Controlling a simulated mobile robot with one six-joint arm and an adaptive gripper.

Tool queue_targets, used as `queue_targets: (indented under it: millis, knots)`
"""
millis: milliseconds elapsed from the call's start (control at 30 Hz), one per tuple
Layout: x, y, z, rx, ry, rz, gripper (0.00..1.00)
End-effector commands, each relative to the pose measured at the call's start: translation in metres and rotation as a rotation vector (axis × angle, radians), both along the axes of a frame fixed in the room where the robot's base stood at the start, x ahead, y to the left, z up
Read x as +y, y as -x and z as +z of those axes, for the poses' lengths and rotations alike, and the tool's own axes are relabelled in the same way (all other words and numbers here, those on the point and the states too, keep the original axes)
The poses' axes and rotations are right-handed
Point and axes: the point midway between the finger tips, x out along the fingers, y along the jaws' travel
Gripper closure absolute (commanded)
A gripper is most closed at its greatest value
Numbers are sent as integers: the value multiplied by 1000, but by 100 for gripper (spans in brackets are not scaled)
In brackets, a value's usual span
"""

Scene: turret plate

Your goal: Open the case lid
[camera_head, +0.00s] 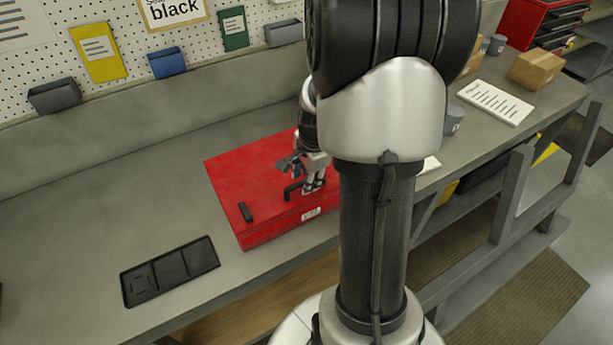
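The red case (234,180) lies on the grey workbench with its lid shut. A black handle (291,191) stands on the lid near the front edge, and a separate black piece (246,212) lies on the lid at its left front. My gripper (314,186) is over the front part of the lid, just right of the handle, pointing down. Whether it touches the handle or the lid I cannot tell. Its fingers are too small to tell whether they are open or shut. My arm hides the right part of the case.
A black tray (170,271) with compartments lies on the workbench (75,240) left of the case. Cardboard boxes (535,69) and a white printed sheet (495,102) are at the right. A pegboard wall with small bins (55,96) stands behind. The bench left of the case is mostly clear.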

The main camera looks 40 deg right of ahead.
Motion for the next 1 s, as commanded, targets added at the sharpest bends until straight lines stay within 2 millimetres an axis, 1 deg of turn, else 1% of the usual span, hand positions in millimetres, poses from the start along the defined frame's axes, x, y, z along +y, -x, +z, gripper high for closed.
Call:
queue_targets:
  millis: [33, 67, 533, 1000]
  knots:
    - [0, 0, 0, 0, 0, 0, 67]
    - [0, 0, 0, 0, 0, 0, 69]
    - [0, 0, 0, 0, 0, 0, 100]
    - [0, 0, 1, 0, 0, 0, 100]
